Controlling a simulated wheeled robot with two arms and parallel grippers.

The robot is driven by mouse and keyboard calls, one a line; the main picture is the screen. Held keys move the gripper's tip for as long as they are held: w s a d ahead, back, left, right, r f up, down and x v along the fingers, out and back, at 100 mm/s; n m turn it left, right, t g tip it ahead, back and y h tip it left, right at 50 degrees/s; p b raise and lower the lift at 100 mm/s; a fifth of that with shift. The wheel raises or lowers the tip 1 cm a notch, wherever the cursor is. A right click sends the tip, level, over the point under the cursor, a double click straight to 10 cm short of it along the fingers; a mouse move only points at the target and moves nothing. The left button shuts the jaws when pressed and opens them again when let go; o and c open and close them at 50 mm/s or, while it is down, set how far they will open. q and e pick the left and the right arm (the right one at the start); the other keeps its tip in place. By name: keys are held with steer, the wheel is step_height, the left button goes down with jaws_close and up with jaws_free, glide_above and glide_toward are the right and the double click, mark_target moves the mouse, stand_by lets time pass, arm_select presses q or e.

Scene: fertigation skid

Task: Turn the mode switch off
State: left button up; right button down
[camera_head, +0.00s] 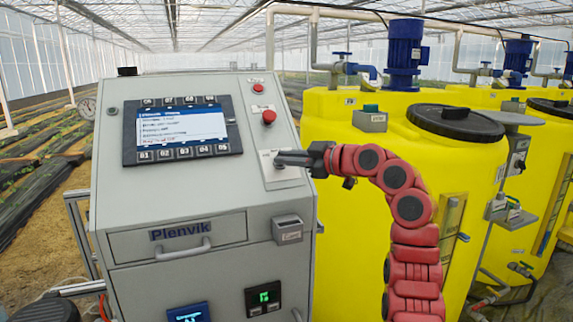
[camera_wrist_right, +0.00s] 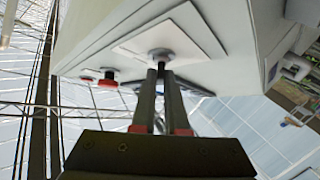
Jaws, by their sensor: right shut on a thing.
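The mode switch sits on a pale plate (camera_head: 270,170) at the right side of the grey cabinet's sloped top. My right gripper (camera_head: 283,160) reaches it from the right, and its fingertips cover the switch in the head view. In the right wrist view, the switch (camera_wrist_right: 161,55) shows as a round grey base on the plate. The two fingers of my right gripper (camera_wrist_right: 159,72) are close together with their tips at the switch, shut on its knob. The knob's angle is hidden by the fingers. My left gripper is not in view.
On the cabinet (camera_head: 180,240), a red mushroom button (camera_head: 268,117) and a smaller red button (camera_head: 258,88) stand above the switch. A display (camera_head: 182,129) is to the left. Yellow tanks (camera_head: 340,130) stand close on the right, behind my right arm.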

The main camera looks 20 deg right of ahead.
steer(key=shift+f, duration=0.15)
steer(key=c, duration=0.9)
jaws_free()
steer(key=shift+c, duration=0.2)
steer(key=b+v, duration=0.2)
steer(key=v, duration=1.5)
steer(key=shift+d, duration=0.15)
